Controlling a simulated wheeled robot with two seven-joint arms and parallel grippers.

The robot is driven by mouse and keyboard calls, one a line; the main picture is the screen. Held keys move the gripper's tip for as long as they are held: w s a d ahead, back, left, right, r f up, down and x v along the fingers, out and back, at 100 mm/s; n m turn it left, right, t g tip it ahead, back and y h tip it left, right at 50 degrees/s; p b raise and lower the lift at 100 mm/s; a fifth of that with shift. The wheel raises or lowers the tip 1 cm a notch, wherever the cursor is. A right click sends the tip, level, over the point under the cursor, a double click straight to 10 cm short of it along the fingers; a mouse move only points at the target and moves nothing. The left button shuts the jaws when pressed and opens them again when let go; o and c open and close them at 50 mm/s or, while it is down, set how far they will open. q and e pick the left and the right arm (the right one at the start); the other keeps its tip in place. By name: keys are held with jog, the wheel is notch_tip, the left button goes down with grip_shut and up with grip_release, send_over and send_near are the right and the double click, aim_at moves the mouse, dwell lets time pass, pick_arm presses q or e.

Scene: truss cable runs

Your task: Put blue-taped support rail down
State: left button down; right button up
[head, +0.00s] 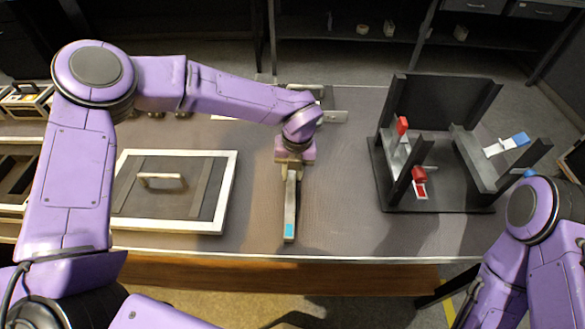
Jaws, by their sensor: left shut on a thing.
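A grey metal support rail with blue tape (290,210) at its near end is in my left gripper (291,171). The gripper points down and is shut on the rail's far part. The rail runs toward the table's front edge, over the middle of the table (340,200). I cannot tell whether it touches the tabletop. The gripper's fingertips are partly hidden. My right arm is at the lower right, and its gripper is not in view.
A dark rack (432,203) on the right holds red-taped pieces (419,178) and a blue-taped piece (508,144). A white-framed panel with a handle (225,195) lies on the left. Metal pieces (335,116) lie behind my left gripper. Tabletop between rail and rack is clear.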

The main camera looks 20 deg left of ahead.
pick_arm(q)
jog(key=shift+f, duration=0.1)
jog(key=c, duration=0.9)
grip_release()
notch_tip(320, 180, up, 12)
jog(key=d+b, duration=0.1)
jog(key=shift+r, duration=0.2)
jog(key=shift+w, duration=0.1)
